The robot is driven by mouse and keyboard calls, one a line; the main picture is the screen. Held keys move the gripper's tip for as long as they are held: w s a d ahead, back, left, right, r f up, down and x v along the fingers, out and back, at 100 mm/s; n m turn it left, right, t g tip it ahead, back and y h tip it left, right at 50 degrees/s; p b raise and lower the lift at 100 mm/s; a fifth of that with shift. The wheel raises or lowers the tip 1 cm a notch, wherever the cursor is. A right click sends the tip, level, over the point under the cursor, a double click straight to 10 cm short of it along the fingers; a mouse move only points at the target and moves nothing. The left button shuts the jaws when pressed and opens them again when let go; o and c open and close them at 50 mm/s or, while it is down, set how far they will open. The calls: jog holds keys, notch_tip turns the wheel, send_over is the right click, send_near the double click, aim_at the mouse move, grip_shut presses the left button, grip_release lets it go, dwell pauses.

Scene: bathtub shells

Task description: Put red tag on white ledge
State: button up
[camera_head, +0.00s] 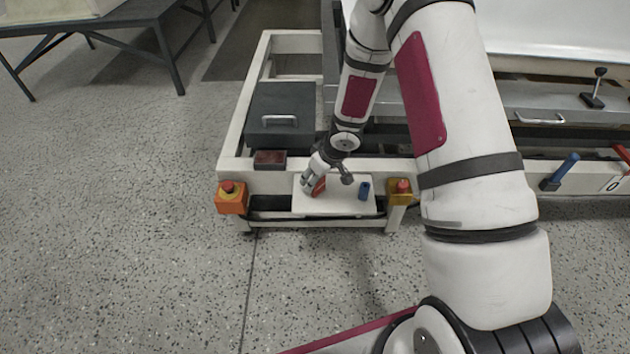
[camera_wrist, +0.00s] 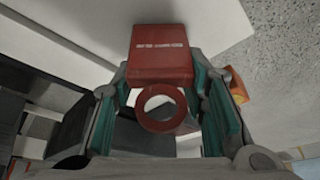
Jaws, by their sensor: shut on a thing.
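The red tag (camera_wrist: 160,52) has a flat body with a line of white print and a round ring at its near end. My gripper (camera_wrist: 165,108) is shut on it, with teal finger pads on either side of the ring. In the head view, my gripper (camera_head: 328,182) points down over the white ledge (camera_head: 340,208), and the red tag (camera_head: 319,187) shows beside a finger, partly hidden. The tag is at or just above the ledge; I cannot tell whether it touches.
A small blue cylinder (camera_head: 364,190) stands on the ledge to the right of my gripper. Orange boxes with red buttons flank the ledge, left (camera_head: 231,198) and right (camera_head: 401,192). A dark red block (camera_head: 270,160) and a grey box with a handle (camera_head: 281,115) are behind left.

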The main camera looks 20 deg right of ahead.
jog(key=o, duration=0.9)
jog(key=shift+f, duration=0.1)
jog(key=shift+o, duration=0.2)
jog(key=s+d+r+m+h+p, duration=0.1)
jog(key=s+d+r+h+p, duration=0.2)
jog(key=r, duration=0.8)
jog(key=s+d+r+m+h+p, duration=0.15)
jog(key=s+d+r, duration=0.35)
jog(key=r, duration=0.7)
jog(key=s+d+r+m+h+p, duration=0.1)
jog(key=s+d+r+h+p, duration=0.3)
jog(key=r, duration=0.7)
jog(key=s+a+r+g+y, duration=0.1)
jog(key=s+a+r+y, duration=0.1)
jog(key=s, duration=0.8)
jog(key=s+a+r+m+g+y+b, duration=0.1)
jog(key=s+a+r, duration=0.3)
jog(key=s, duration=0.6)
jog(key=s+a+r+m+g+y, duration=0.1)
jog(key=s+a+r+y, duration=0.1)
jog(key=s+a, duration=0.4)
jog(key=s+y, duration=0.1)
jog(key=s, duration=0.3)
jog(key=shift+s+r, duration=0.15)
jog(key=shift+r, duration=0.25)
